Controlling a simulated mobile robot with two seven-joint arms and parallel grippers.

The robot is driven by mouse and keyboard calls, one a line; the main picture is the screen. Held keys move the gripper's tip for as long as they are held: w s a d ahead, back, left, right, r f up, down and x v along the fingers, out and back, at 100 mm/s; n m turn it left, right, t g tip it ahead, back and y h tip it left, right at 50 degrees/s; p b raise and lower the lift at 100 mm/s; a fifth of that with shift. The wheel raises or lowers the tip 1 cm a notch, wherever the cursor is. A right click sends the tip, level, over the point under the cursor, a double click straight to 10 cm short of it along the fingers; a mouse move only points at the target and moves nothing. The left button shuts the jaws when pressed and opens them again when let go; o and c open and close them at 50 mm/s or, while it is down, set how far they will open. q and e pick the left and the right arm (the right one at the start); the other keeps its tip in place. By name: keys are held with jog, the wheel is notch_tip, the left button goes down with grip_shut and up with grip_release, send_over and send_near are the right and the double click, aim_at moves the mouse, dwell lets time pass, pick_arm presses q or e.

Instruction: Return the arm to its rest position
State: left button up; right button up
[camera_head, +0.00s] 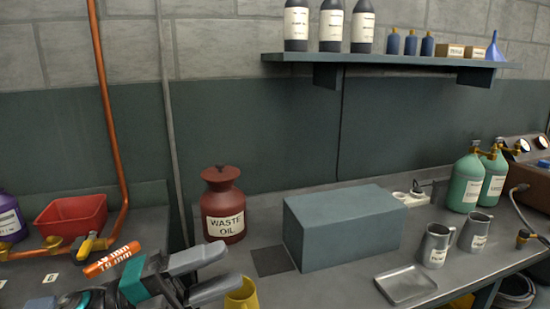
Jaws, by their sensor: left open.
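My left gripper (227,267) comes in from the lower left with its two grey fingers apart and nothing between them. It is in front of the red-brown waste oil can (224,208) in the picture, apart from it. A yellow container (243,295) shows partly just below the lower fingertip and is cut by the picture's bottom edge. My right gripper is not in view.
A grey-blue box (342,228) stands on the bench, with two metal jugs (436,245), a shallow tray (406,284) and green cylinders (466,182) to its right. A red bin (72,216) and copper pipe (105,100) are left. A shelf (390,60) holds bottles.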

pick_arm(q)
jog(key=w+a+f+n+t+y, duration=0.1)
jog(key=a+f+n+t+y, duration=0.2)
jog(key=f+n+t+y, duration=0.55)
jog(key=w+a+f+n+t+y, duration=0.1)
jog(key=a+f+n+t+y, duration=0.35)
jog(key=f+n, duration=0.75)
jog(key=s+a+f+n+g+y, duration=0.1)
jog(key=s+f+n+g+y, duration=0.4)
jog(key=s+f+n, duration=0.5)
notch_tip(320, 180, down, 4)
jog(key=shift+s+a+r+g+y, duration=0.1)
jog(key=shift+s+a+g+y, duration=0.45)
jog(key=shift+g, duration=0.65)
jog(key=shift+s+d, duration=0.1)
jog(key=shift+d, duration=0.1)
